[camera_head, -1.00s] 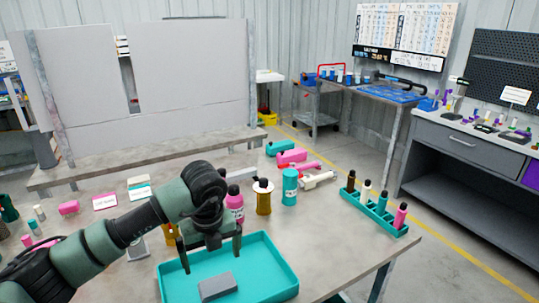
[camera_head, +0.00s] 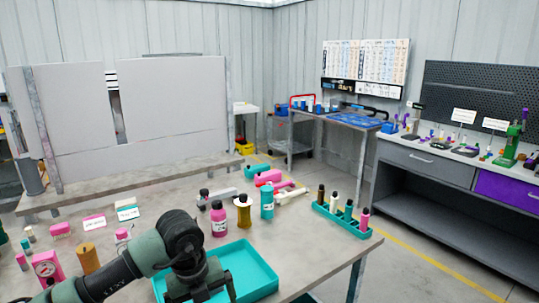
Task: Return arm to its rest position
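My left arm, dark green and black, comes in from the lower left. Its gripper (camera_head: 200,289) hangs at the bottom edge, in front of the teal tray (camera_head: 254,268). Its fingertips are mostly cut off or hidden, so I cannot tell how far apart they are. The grey block in the tray is not visible now. My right gripper is not in view.
A pink bottle (camera_head: 219,219), an amber bottle (camera_head: 242,212) and a teal canister (camera_head: 267,200) stand behind the tray. A teal rack (camera_head: 341,226) with several bottles is at the table's right. Pink parts and cards lie at left.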

